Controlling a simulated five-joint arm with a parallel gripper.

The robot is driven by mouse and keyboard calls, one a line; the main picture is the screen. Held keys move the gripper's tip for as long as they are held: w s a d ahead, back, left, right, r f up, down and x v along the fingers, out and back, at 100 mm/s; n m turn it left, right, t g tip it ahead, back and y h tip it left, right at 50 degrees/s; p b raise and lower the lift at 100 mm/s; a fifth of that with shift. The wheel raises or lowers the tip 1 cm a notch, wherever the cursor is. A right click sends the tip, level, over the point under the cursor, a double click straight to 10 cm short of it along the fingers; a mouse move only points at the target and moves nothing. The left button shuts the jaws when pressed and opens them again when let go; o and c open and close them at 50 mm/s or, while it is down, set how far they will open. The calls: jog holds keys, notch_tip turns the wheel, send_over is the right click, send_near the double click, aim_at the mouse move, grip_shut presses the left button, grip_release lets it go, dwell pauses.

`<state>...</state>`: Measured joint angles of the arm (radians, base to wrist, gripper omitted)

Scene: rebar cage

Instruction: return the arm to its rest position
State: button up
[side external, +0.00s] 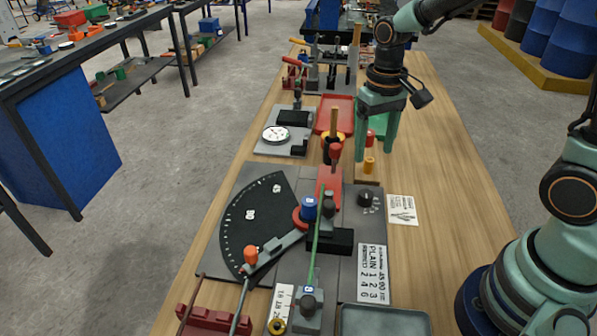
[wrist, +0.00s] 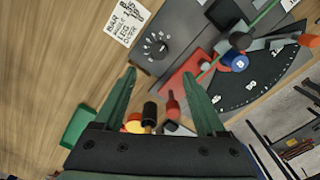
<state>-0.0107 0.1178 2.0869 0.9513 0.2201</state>
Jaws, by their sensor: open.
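My gripper (side external: 375,154) hangs over the right part of the wooden bench, pointing down, with its two green fingers apart and nothing seen between them. In the wrist view, my gripper (wrist: 160,76) also shows its fingers spread, with the bench and the edge of a grey plate beyond. The arm is raised and reaches in from the upper right of the side view. The fingertips appear above the bench fixtures, but the exact height cannot be told.
A bending fixture with a black angle dial (side external: 258,215), a blue knob (side external: 309,208) and a green rod (side external: 317,240) stands in front. A small orange cylinder (side external: 369,165) is close below my gripper. Red tray (side external: 335,108) lies behind. Bare wood (side external: 450,190) lies to the right.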

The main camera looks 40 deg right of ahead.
jog(key=s+r+n+t, duration=0.2)
jog(key=s+r+t, duration=0.3)
jog(key=r, duration=0.5)
jog(key=shift+s+d+r+t, duration=0.2)
jog(key=shift+s+r+t, duration=0.2)
jog(key=shift+s, duration=0.3)
